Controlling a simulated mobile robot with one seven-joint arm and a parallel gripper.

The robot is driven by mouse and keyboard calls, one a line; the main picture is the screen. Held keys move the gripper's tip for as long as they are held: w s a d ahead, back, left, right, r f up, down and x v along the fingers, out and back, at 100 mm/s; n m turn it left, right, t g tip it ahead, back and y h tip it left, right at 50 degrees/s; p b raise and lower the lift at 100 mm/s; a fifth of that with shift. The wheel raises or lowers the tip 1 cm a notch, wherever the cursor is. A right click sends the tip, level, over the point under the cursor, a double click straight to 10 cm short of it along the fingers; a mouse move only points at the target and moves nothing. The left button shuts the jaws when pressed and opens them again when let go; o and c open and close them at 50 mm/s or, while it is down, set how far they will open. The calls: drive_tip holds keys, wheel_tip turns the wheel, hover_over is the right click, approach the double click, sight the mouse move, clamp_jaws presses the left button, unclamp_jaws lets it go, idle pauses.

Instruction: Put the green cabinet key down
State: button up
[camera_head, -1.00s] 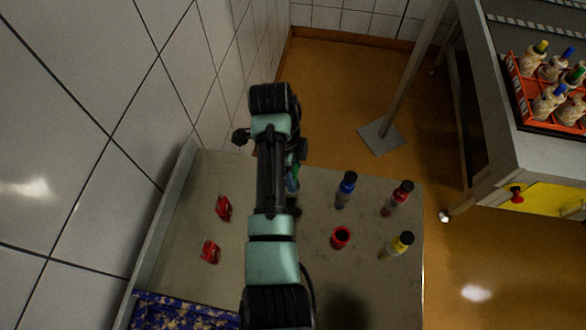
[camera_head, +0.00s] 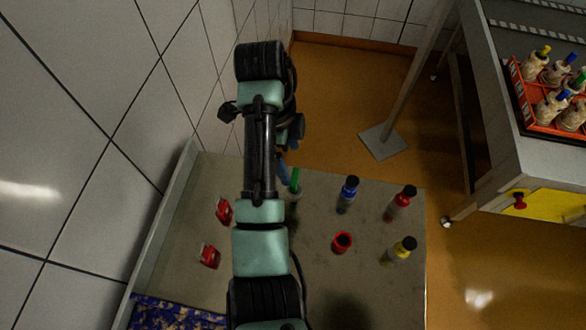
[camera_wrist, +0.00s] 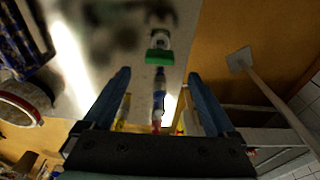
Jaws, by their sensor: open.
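A small green piece (camera_head: 295,181), which I take for the green cabinet key, is at the table's far edge, just right of my arm. In the wrist view the green piece (camera_wrist: 158,57) shows beyond the fingertips, near the middle, with a pale round part beside it. My gripper (camera_wrist: 160,82) is open, its two blue fingers wide apart with nothing pinched between them. In the head view my gripper (camera_head: 283,168) is mostly hidden by my arm. I cannot tell the exact gap between fingers and key.
The grey table (camera_head: 310,265) carries a blue bottle (camera_head: 347,195), a red bottle (camera_head: 400,203), a yellow bottle (camera_head: 398,251), a red cup (camera_head: 342,242) and two red pieces (camera_head: 224,211). A tiled wall stands left. A bench with a red crate (camera_head: 530,115) is at right.

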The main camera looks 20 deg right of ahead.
drive_tip(key=r+p, duration=0.2)
drive_tip(key=r, duration=0.1)
drive_tip(key=r+p, duration=0.1)
drive_tip(key=shift+w+a+r, duration=0.2)
drive_tip(key=shift+a, duration=0.05)
drive_tip(key=w+d+r+n+t+h, duration=0.3)
drive_tip(key=w+r+n+t, duration=0.55)
drive_tip(key=r, duration=0.55)
drive_tip(key=w+a+r+n+t, duration=0.2)
drive_tip(key=r+t, duration=0.2)
drive_tip(key=r, duration=0.4)
drive_tip(key=w+a+r+n+t, duration=0.1)
drive_tip(key=a+r+n+t, duration=0.15)
drive_tip(key=r, duration=0.55)
drive_tip(key=s+a+r+n+t+y, duration=0.1)
drive_tip(key=s+a+r+n+t, duration=0.2)
drive_tip(key=s+r, duration=0.3)
drive_tip(key=s+a+r+n+t+y, duration=0.2)
drive_tip(key=s+a+r+n+t, duration=0.2)
drive_tip(key=r, duration=0.7)
drive_tip(key=s+a+r+n+t+y, duration=0.1)
drive_tip(key=s+a+r+n+t, duration=0.3)
drive_tip(key=s+r+t, duration=0.2)
wheel_tip(320, 180, up, 3)
drive_tip(key=shift+s+a+r+n, duration=0.15)
drive_tip(key=shift+s+n, duration=0.25)
drive_tip(key=shift+s, duration=0.55)
